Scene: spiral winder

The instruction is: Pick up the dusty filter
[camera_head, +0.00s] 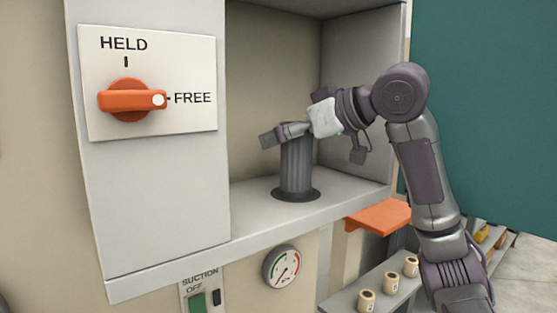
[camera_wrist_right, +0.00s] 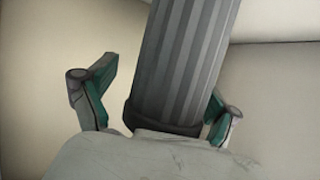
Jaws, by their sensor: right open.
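The dusty filter (camera_head: 296,168) is a grey, ribbed upright cylinder standing on a dark round base in the open cabinet. My right gripper (camera_head: 284,133) is at the filter's top, with my arm reaching in from the right. In the right wrist view the ribbed filter (camera_wrist_right: 186,65) runs between the two green-padded fingers of the gripper (camera_wrist_right: 155,105). The fingers are spread, one on each side of the filter, the left one clearly apart from it. Whether the right finger touches it I cannot tell. My left gripper is not in view.
An orange rotary knob (camera_head: 132,101) on the cabinet's left panel points to FREE. A dial gauge (camera_head: 281,265) and a green suction switch (camera_head: 198,304) sit below. An orange ledge (camera_head: 378,216) and a shelf (camera_head: 350,294) with several small tan rolls stand at the lower right.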

